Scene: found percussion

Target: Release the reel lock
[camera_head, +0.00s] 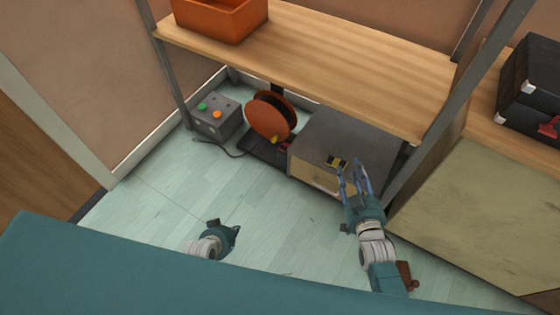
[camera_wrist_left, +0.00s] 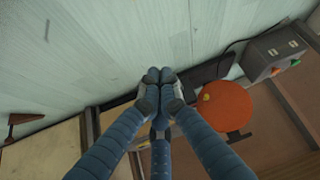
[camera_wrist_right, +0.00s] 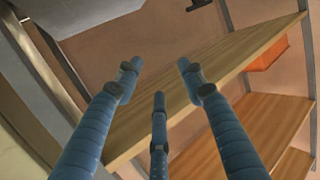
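The reel (camera_head: 268,117) is an orange disc on a dark base (camera_head: 258,148) on the floor under the wooden shelf. A small yellow part (camera_head: 274,140) shows low at the reel; I cannot tell if it is the lock. In the left wrist view the orange disc (camera_wrist_left: 226,106) is right of my left gripper (camera_wrist_left: 160,75), whose fingertips are together with nothing visible between them. In the head view my left gripper (camera_head: 226,230) is over open floor in front of the reel, its fingers mostly hidden. My right gripper (camera_head: 353,165) is open and empty, before the grey cabinet.
A grey box with green and orange buttons (camera_head: 216,117) stands left of the reel, its cable on the floor. The grey cabinet (camera_head: 345,140) stands right of it. The shelf (camera_head: 320,62) overhangs them, carrying an orange bin (camera_head: 222,18). The pale floor (camera_head: 170,190) in front is clear.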

